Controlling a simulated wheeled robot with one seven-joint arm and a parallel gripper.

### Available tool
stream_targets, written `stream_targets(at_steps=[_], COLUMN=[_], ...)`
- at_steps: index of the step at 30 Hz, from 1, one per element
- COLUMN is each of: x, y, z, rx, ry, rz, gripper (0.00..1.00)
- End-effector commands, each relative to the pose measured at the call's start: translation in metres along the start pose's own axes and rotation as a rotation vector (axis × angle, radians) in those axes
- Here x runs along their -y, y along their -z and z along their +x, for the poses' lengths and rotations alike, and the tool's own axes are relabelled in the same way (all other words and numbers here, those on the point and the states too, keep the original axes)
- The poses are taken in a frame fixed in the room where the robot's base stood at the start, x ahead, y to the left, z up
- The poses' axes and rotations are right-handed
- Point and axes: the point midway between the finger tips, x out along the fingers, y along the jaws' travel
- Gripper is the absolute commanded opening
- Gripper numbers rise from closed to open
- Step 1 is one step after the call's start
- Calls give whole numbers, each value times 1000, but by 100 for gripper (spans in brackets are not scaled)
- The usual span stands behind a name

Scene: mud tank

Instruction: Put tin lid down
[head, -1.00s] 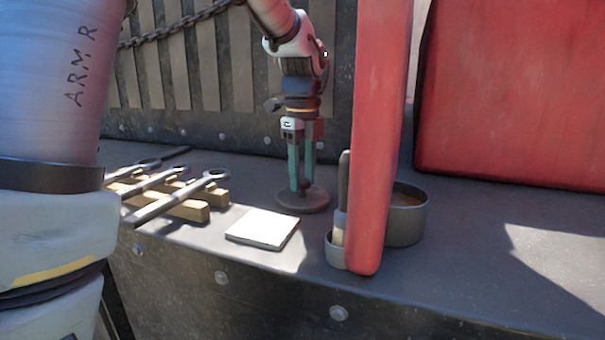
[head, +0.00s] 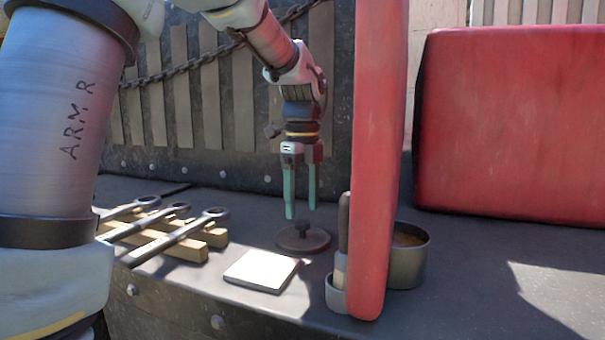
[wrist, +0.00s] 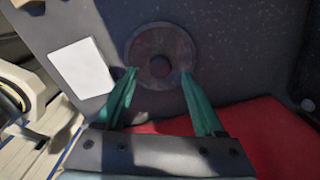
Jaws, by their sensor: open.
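The tin lid (head: 291,241) is a flat round grey-brown disc with a dark knob in its middle. It lies flat on the dark ledge, just behind the white square. My gripper (head: 301,208) is open and empty, with its green fingers pointing down above the lid and apart from the knob. In the wrist view the lid (wrist: 150,50) lies beyond the fingertips of my gripper (wrist: 160,72), its knob between them in the picture. Behind the red post a grey tin (head: 408,262) stands open with brownish contents; the post hides part of it.
A red upright post (head: 378,150) stands in front of the tin. A small cup (head: 336,293) holding a dark-handled tool is beside it. A white square (head: 262,271) lies front left of the lid. Several wrenches (head: 180,235) rest on wooden strips at left. A red block (head: 510,125) is at back right.

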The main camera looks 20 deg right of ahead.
Motion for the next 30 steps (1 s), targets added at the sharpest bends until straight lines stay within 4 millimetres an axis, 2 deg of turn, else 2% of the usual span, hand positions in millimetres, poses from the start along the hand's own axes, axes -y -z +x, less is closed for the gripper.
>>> stream_targets(at_steps=[6,12,18,30], x=[1,1,0,0], y=[0,0,0,0], z=[-47,-78,-90,-90], rx=[2,1,1,0], ry=[5,3,1,0], rz=[1,0,0,0], gripper=[70,70,70,70])
